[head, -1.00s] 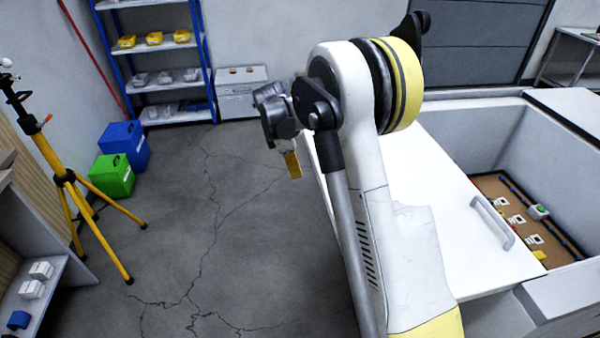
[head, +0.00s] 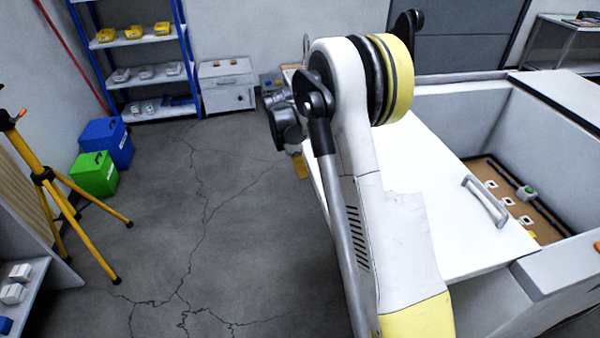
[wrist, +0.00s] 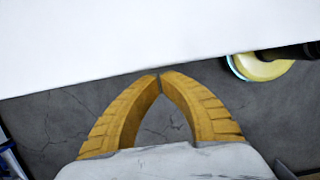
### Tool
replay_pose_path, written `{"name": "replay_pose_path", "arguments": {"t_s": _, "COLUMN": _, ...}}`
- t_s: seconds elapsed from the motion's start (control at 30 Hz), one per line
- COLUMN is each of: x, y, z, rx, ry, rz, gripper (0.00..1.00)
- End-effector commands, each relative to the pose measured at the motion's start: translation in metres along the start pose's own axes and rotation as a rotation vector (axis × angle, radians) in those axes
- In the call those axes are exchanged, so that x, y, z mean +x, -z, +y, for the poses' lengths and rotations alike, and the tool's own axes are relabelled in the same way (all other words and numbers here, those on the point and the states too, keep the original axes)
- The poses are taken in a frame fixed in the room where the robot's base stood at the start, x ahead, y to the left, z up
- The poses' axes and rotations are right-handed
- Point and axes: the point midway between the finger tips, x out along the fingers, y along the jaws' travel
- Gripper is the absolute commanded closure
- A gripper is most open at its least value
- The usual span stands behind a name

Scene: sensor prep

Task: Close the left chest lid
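The white chest (head: 540,281) stands at the right in the head view. A flat white lid panel (head: 408,185) with a grey bar handle (head: 485,200) lies across its left part. The chest's right part is open, showing a brown bottom (head: 481,173) with small items. My gripper (head: 300,166) is beyond the panel's far left edge, mostly hidden behind my own arm. In the wrist view, its yellow fingers (wrist: 159,75) meet at the tips with nothing between them. A white surface (wrist: 100,40) lies just ahead of the tips; whether they touch it is unclear.
A yellow tripod (head: 52,185) stands on the left, near a green box (head: 95,174) and a blue box (head: 106,142). A blue-framed shelf (head: 140,77) and a white cabinet (head: 228,88) are at the back. The cracked grey floor (head: 215,220) between is clear.

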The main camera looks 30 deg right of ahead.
Motion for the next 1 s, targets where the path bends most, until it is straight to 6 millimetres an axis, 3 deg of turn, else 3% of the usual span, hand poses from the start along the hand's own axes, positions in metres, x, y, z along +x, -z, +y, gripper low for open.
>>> {"name": "replay_pose_path", "arguments": {"t_s": 0.2, "x": 0.001, "y": -0.005, "z": 0.000, "rx": 0.001, "ry": 0.000, "rz": 0.000, "gripper": 1.00}}
{"name": "replay_pose_path", "arguments": {"t_s": 0.37, "x": 0.006, "y": -0.026, "z": 0.000, "rx": 0.004, "ry": 0.001, "rz": 0.000, "gripper": 1.00}}
{"name": "replay_pose_path", "arguments": {"t_s": 0.57, "x": 0.019, "y": -0.079, "z": -0.001, "rx": 0.008, "ry": 0.001, "rz": -0.001, "gripper": 1.00}}
{"name": "replay_pose_path", "arguments": {"t_s": 1.0, "x": 0.057, "y": -0.232, "z": -0.001, "rx": 0.007, "ry": 0.001, "rz": -0.001, "gripper": 1.00}}
